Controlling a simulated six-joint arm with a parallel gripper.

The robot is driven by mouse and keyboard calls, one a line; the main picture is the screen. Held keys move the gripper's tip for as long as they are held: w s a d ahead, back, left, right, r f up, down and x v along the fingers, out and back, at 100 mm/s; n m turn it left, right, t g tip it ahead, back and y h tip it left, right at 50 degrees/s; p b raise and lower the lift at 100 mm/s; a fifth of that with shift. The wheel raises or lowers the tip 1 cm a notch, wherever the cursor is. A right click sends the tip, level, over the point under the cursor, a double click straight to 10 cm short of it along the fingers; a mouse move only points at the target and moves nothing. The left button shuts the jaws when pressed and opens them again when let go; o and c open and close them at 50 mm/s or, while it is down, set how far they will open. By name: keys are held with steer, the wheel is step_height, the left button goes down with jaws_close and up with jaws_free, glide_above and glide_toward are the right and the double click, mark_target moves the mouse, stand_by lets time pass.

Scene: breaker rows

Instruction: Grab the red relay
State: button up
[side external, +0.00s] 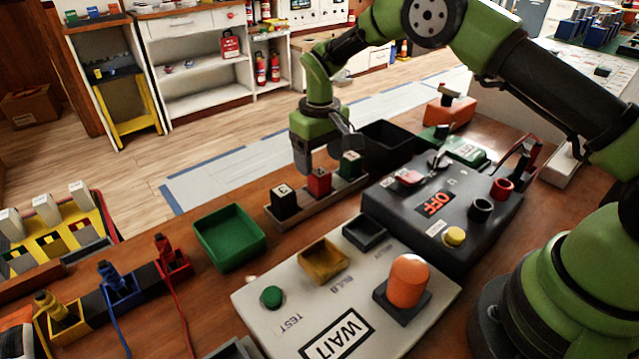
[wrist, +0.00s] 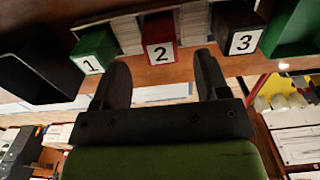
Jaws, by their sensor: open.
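The red relay (side external: 319,182) stands upright in a grey rail between a black relay (side external: 284,201) and a green relay (side external: 350,165). In the wrist view the red relay (wrist: 161,50) is marked 2, the green one (wrist: 93,52) 1 and the black one (wrist: 237,32) 3. My gripper (side external: 327,160) is open and empty, pointing down over the red relay. In the wrist view my gripper (wrist: 161,72) has its fingers spread to either side of the red relay's face. I cannot tell if the fingertips reach below its top.
An empty green bin (side external: 229,238) lies left of the rail, and a black bin (side external: 388,146) stands just behind it. A dark OFF panel (side external: 440,205) and a grey WAIT panel (side external: 290,320) with an orange knob lie in front.

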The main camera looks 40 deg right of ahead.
mark_target(320, 172)
step_height(320, 172, down, 5)
steer(key=shift+f, duration=0.15)
steer(key=shift+c, duration=0.5)
steer(key=c, duration=0.9)
